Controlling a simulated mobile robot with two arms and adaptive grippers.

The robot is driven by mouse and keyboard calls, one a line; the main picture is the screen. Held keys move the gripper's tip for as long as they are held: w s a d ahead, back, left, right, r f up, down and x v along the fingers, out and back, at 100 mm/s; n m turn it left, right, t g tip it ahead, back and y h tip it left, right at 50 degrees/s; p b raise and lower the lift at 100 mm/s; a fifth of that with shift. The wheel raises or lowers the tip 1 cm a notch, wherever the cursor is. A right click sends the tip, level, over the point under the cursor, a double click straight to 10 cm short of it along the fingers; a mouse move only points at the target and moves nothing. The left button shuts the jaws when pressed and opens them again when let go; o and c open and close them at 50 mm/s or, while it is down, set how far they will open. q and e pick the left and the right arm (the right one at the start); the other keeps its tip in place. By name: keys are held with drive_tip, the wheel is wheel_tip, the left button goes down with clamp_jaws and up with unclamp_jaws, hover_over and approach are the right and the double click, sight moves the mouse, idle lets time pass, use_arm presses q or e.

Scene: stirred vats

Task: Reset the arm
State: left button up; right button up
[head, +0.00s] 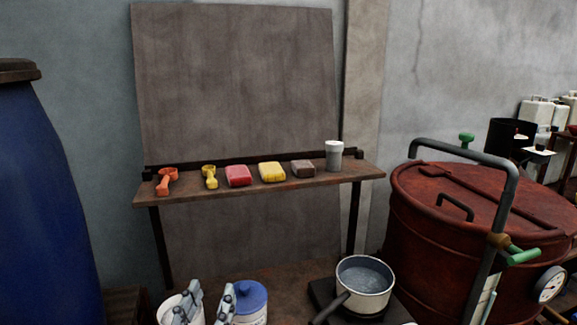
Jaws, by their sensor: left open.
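My left gripper (208,297) shows at the bottom edge, its two grey fingers pointing up and standing apart with nothing between them. It is in front of a white container (171,310) and a white jar with a blue lid (250,297). Whether it touches either one I cannot tell. The rest of my left arm is below the picture. My right gripper does not show.
A shelf (350,174) holds orange and yellow scoops, coloured blocks and a grey cup (334,155). A pot (364,284) with liquid stands on a dark plate. A blue barrel (45,200) is left; a red vat (430,235) with pipe and gauge is right.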

use_arm(q)
drive_tip(key=s+a+f+n+g+y, duration=0.15)
drive_tip(key=s+a+f+g, duration=0.25)
drive_tip(key=f, duration=0.5)
drive_tip(key=s+a+f+g+y, duration=0.3)
drive_tip(key=s+f+g, duration=0.1)
drive_tip(key=f, duration=0.5)
drive_tip(key=s+f+m+g+h, duration=0.1)
drive_tip(key=s+f+g, duration=0.35)
drive_tip(key=s, duration=0.45)
drive_tip(key=s+f+m+g+h, duration=0.1)
drive_tip(key=s+f+g, duration=0.35)
drive_tip(key=s, duration=0.35)
wheel_tip(320, 180, down, 25)
drive_tip(key=s, duration=0.1)
drive_tip(key=s+a+f+g, duration=0.1)
drive_tip(key=s+a+f, duration=0.1)
drive_tip(key=s+f, duration=1.5)
drive_tip(key=shift+s+f+g, duration=0.25)
drive_tip(key=shift+f+g, duration=0.15)
